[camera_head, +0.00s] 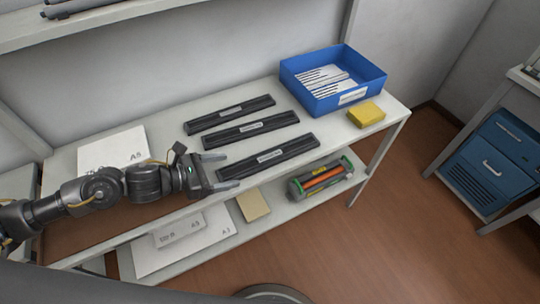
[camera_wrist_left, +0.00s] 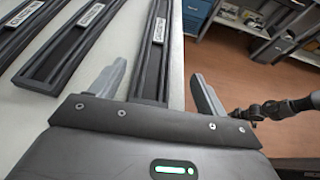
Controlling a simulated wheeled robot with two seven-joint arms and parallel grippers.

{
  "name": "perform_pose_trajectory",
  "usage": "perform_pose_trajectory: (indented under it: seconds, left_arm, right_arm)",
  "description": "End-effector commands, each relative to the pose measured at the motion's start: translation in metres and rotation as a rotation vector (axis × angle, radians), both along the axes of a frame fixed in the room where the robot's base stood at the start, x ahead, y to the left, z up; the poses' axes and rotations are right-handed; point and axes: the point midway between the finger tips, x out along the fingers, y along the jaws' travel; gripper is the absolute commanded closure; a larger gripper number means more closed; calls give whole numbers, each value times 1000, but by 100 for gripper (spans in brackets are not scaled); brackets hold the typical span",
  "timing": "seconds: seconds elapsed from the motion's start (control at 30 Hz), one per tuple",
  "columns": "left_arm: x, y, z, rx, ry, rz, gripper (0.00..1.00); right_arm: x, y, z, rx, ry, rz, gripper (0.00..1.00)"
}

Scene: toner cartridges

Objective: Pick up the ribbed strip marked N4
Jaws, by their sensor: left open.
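Three long black ribbed strips with small pale labels lie side by side on the bench: the back strip (camera_head: 229,114), the middle strip (camera_head: 250,130) and the front strip (camera_head: 268,158). The label print is too small to read, so I cannot tell which is N4. My left gripper (camera_head: 226,172) is open and empty at the left end of the front strip. In the left wrist view the front strip (camera_wrist_left: 152,75) runs between the open fingers, closer to the left finger. The middle strip (camera_wrist_left: 60,50) lies left of the fingers.
A blue bin (camera_head: 355,92) with white ribbed pieces and a yellow block (camera_head: 366,114) stand at the bench's right end. White sheets (camera_head: 112,148) lie left. The lower shelf holds a green-ended unit (camera_head: 320,180). The front strip lies near the bench's front edge.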

Motion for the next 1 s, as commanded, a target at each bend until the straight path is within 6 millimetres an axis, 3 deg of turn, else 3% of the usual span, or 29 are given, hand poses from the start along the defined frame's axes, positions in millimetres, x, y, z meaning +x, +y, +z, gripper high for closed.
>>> perform_pose_trajectory:
  seconds: [0.2, 0.53, 0.83, 1.0]
  left_arm:
    - [4, -5, -3, -1, -1, -1, 25]
    - [30, -35, -24, -2, -1, -4, 25]
    - [33, -39, -26, 0, 0, -3, 25]
    - [33, -39, -26, 0, 0, -3, 45]
  right_arm:
    - [23, 3, 1, 4, -32, 0, 29]
    - [12, 3, -1, 4, -18, 0, 29]
    - [12, 2, -1, 3, -16, -1, 29]
    - [12, 1, -1, 1, -16, -1, 29]
